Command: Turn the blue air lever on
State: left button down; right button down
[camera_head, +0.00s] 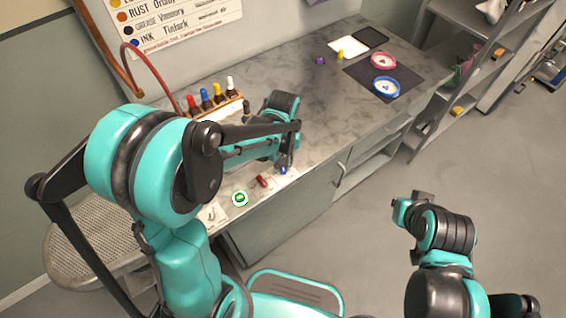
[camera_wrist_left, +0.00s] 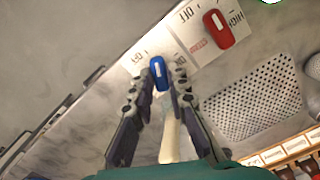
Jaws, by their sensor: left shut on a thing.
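The blue air lever (camera_wrist_left: 158,72) is a small rounded handle on a white label plate (camera_wrist_left: 139,54) at the counter's edge in the left wrist view. It also shows in the head view (camera_head: 283,170), just below my left gripper (camera_head: 287,162). In the left wrist view my left gripper (camera_wrist_left: 157,84) has its two fingertips on either side of the lever, shut on it. Lettering beside the lever is too small to read surely. My right arm shows at the lower right of the head view, but its fingers cannot be made out.
A red lever (camera_wrist_left: 218,29) sits close beside the blue one, with OFF and HIGH marks. A round green button (camera_head: 240,198) is beyond it. A perforated grey plate (camera_wrist_left: 262,100) and a rack of small bottles (camera_head: 212,106) are near. The counter's right part has free room.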

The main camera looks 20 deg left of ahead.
pick_arm(q)
jog(key=m, duration=1.2)
jog(key=shift+m, duration=0.3)
dwell(0.4)
jog(key=c, duration=1.5)
grip_release()
notch_tip(320, 180, up, 12)
